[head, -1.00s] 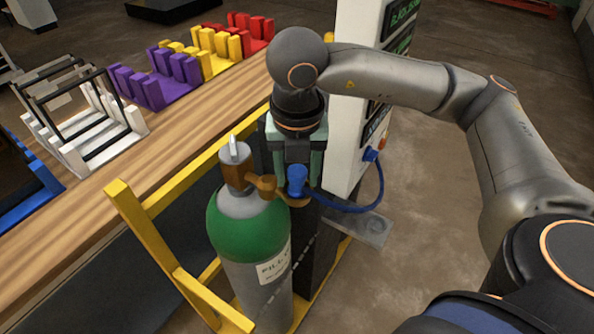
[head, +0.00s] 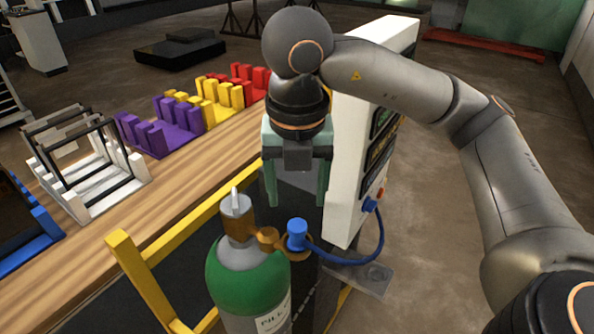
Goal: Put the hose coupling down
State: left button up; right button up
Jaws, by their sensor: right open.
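The blue hose coupling (head: 297,235) sits at the brass fitting (head: 268,237) beside the valve of the green and grey gas cylinder (head: 250,283). A blue hose (head: 350,262) runs from it to the white machine (head: 357,150). My right gripper (head: 297,203) is above the coupling with its two green fingers spread and pointing down. It is empty and apart from the coupling. Whether the coupling is fully seated on the fitting I cannot tell. My left gripper is not in view.
A yellow frame (head: 190,232) stands around the cylinder. A wooden bench (head: 110,236) on the left carries white, purple, yellow and red racks (head: 168,138). The white machine stands close to the right of my gripper. The floor at the right is open.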

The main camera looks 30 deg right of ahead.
jog(key=shift+s+a+r, duration=0.1)
jog(key=shift+s+r, duration=0.05)
jog(key=shift+r, duration=1.35)
